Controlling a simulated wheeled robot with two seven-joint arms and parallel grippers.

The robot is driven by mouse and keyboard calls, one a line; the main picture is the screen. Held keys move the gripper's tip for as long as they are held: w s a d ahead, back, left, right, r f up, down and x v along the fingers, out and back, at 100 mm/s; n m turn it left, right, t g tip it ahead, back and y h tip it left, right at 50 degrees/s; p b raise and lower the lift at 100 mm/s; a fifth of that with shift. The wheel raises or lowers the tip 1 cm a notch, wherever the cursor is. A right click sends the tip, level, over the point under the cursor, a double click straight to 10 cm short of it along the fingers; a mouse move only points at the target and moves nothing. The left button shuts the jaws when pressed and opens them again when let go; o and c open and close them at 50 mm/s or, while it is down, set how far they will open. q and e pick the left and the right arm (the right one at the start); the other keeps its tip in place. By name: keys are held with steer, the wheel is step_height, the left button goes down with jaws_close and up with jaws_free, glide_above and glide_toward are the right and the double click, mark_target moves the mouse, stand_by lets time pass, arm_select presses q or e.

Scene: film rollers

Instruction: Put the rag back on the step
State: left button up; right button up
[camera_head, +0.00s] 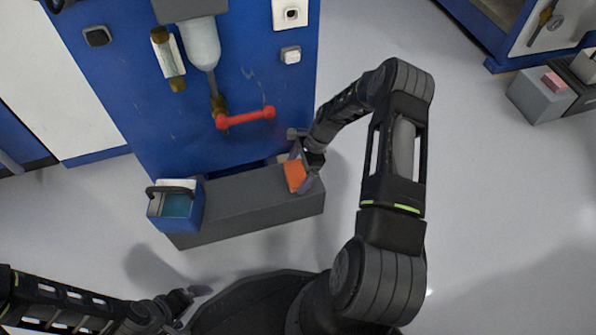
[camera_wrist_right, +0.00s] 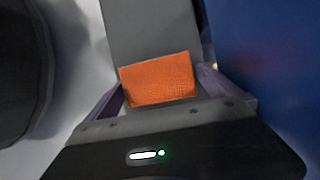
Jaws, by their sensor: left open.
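The orange rag (camera_head: 295,176) is at the right end of the dark grey step (camera_head: 245,202). In the right wrist view the rag (camera_wrist_right: 158,80) shows between my right gripper's two fingers, against the grey step (camera_wrist_right: 152,30). My right gripper (camera_head: 304,170) is right at the rag, its fingers on either side of it. I cannot tell whether they press on the rag, or whether it rests fully on the step. My left gripper (camera_head: 192,302) is open and empty at the lower left, well away from the step.
A blue box (camera_head: 165,212) with a dark handle stands at the step's left end. A blue panel with a red handle (camera_head: 245,117) rises behind the step. A grey block (camera_head: 540,95) is far right. The step's middle is clear.

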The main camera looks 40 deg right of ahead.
steer(key=shift+r, duration=0.2)
steer(key=p+v, duration=0.4)
steer(key=v, duration=0.7)
steer(key=shift+d+r, duration=0.2)
steer(key=shift+r, duration=0.15)
steer(key=shift+a, duration=0.1)
steer(key=n, duration=0.3)
glide_above(293, 181)
step_height(293, 181, down, 3)
steer(key=shift+r, duration=0.1)
steer(key=s+a+f+n, duration=0.2)
steer(key=a+n, duration=0.1)
steer(key=a, duration=0.4)
steer(key=s+a+f+n, duration=0.1)
steer(key=s+a+n, duration=0.25)
steer(key=a, duration=0.25)
steer(key=s+a+n, duration=1)
steer(key=s+a, duration=0.1)
steer(key=a, duration=0.1)
steer(key=shift+s+a+r, duration=0.2)
steer(key=shift+s, duration=0.15)
